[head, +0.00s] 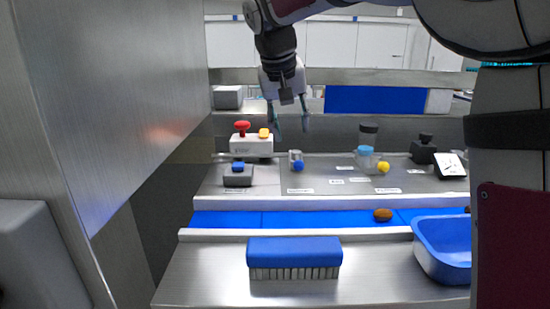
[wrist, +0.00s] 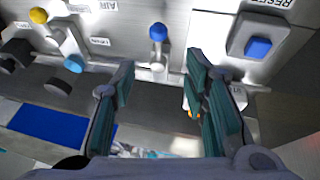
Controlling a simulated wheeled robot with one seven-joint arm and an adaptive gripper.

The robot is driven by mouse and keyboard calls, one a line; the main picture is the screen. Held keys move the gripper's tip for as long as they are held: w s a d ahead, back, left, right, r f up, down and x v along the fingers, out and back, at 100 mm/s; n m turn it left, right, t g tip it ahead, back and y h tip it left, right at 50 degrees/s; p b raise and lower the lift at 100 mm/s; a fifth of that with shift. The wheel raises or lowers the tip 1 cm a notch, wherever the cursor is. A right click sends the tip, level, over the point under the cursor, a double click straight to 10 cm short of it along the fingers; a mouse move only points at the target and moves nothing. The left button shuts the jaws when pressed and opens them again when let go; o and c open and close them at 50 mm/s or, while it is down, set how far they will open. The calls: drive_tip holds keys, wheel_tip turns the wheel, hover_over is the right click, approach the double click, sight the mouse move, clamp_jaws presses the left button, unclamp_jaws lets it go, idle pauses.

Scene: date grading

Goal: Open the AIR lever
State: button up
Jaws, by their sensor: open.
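My gripper (head: 289,122) is open and empty above the panel's back, over the lever in the picture. In the wrist view, the gap between my fingertips (wrist: 161,68) lines up with the lever's foot, and the fingers appear apart from it. I cannot tell the exact height.
A RESET box with a blue button (head: 238,168) and a red-button box (head: 252,146) stand left of the lever. A yellow-knobbed valve (head: 383,167) stands to the right. In front are a blue belt (head: 330,219), a brush (head: 294,252) and a blue tray (head: 440,262).

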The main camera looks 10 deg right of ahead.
sight(297, 160)
drive_tip(key=p+x, duration=0.1)
drive_tip(key=x, duration=1)
drive_tip(key=shift+d, duration=0.15)
clamp_jaws()
